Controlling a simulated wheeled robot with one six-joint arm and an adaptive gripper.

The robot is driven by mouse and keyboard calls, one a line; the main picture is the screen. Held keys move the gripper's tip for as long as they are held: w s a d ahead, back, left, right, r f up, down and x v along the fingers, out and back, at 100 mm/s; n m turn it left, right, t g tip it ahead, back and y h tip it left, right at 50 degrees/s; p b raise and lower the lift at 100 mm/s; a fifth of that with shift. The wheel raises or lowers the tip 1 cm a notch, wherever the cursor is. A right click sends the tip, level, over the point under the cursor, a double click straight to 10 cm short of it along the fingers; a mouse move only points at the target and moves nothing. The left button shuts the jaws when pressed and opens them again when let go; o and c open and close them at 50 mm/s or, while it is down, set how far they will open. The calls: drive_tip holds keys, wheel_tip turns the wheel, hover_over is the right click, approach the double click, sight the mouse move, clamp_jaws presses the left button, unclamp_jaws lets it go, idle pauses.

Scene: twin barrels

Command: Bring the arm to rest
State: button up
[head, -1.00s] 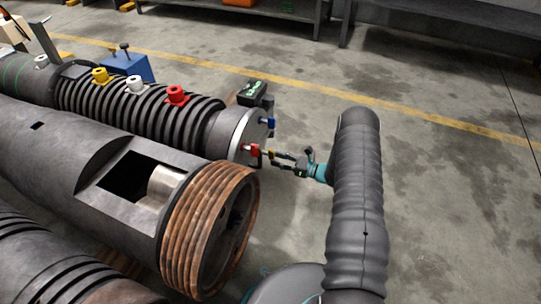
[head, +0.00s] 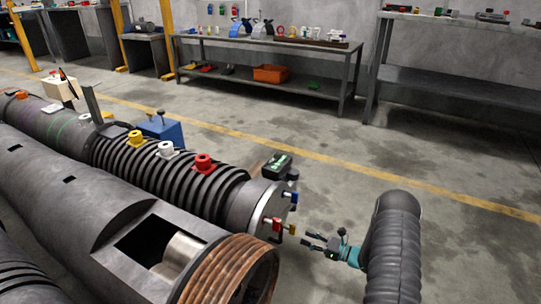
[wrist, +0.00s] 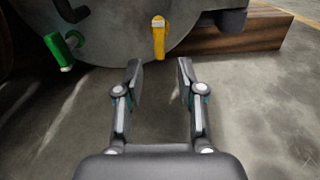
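My arm (head: 395,250) reaches forward at the right of the head view. My gripper (head: 308,241) points left at the end face of the rear barrel (head: 256,207). In the wrist view its two fingers (wrist: 158,68) stand apart with nothing between them, so it is open and empty. A yellow handle (wrist: 158,38) on the end face is just beyond the fingertips, apart from them. A green handle (wrist: 62,50) is to its left. The head view shows blue (head: 293,197), red (head: 276,224) and yellow (head: 291,229) handles on this end.
The front barrel (head: 85,205) has an open window and a rusty threaded end (head: 225,272). A wooden support (wrist: 250,35) lies under the rear barrel. A bench (head: 265,45) with an orange bin (head: 271,73) stands at the back. The floor right of the barrels is clear.

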drive_tip(key=w+d+r+m+t+h+p, duration=0.1)
drive_tip(key=w+r+m+h, duration=0.35)
drive_tip(key=r, duration=0.55)
drive_tip(key=w+d+r+m+t+h+p, duration=0.15)
drive_tip(key=w+r+m+h, duration=0.35)
drive_tip(key=r, duration=0.5)
drive_tip(key=s+d+r+m+h+p, duration=0.1)
drive_tip(key=s+r+m+h, duration=0.2)
drive_tip(key=r+m, duration=0.55)
drive_tip(key=s+d+r+m+h+p, duration=0.15)
drive_tip(key=r+m, duration=0.35)
drive_tip(key=r, duration=0.7)
drive_tip(key=s+a+r+m+g+h+p, duration=0.1)
drive_tip(key=s+r+m+h, duration=0.1)
drive_tip(key=s+r+m, duration=0.55)
drive_tip(key=s+a+r+m+g+h+p, duration=0.15)
drive_tip(key=s+m, duration=0.25)
drive_tip(key=s, duration=0.6)
drive_tip(key=s+a+m+g, duration=0.1)
drive_tip(key=s+m, duration=0.3)
drive_tip(key=s, duration=0.4)
drive_tip(key=s+a+r+m+g+y+p, duration=0.1)
drive_tip(key=s+a+m, duration=0.3)
drive_tip(key=s, duration=0.4)
drive_tip(key=s+a+m+g+y+p, duration=0.1)
drive_tip(key=s+a+m+g, duration=0.1)
drive_tip(key=s, duration=0.6)
drive_tip(key=shift+a+r+m, duration=0.25)
drive_tip(key=shift+a+m, duration=0.4)
drive_tip(key=shift+m, duration=0.3)
